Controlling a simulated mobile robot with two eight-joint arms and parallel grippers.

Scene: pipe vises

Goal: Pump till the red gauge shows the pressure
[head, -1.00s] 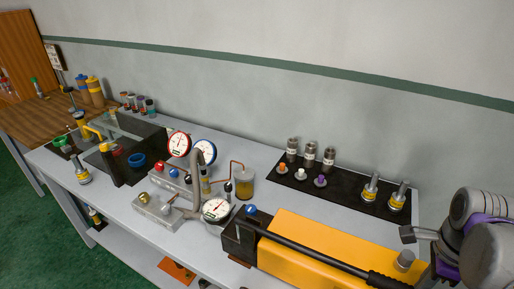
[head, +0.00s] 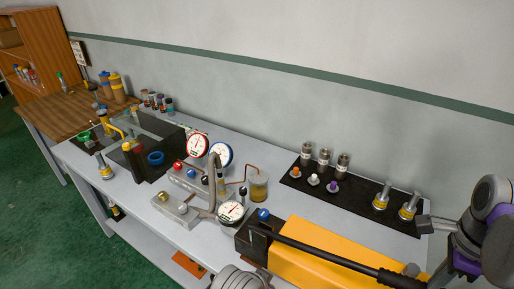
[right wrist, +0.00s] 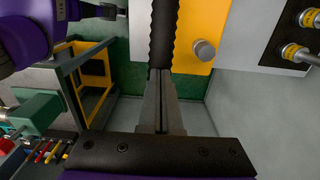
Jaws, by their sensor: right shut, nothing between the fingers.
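The hand pump has a yellow body (head: 310,262) and a long black lever (head: 320,252) lying low along it, with its grip toward the lower right. The red-rimmed gauge (head: 198,145) stands on the bench; its needle is too small to read. My right gripper (head: 428,222) is at the right, beyond the grip end and apart from it in the head view. In the right wrist view, its fingers (right wrist: 161,105) are shut and empty, pointing toward the ribbed black grip (right wrist: 165,35). I cannot tell whether they touch it.
A blue-rimmed gauge (head: 221,154) and a white-faced gauge (head: 231,212) stand near the red one, among pipes and a valve block (head: 183,208). A black mat (head: 350,199) with fittings lies behind the pump. Bare bench shows behind the gauges.

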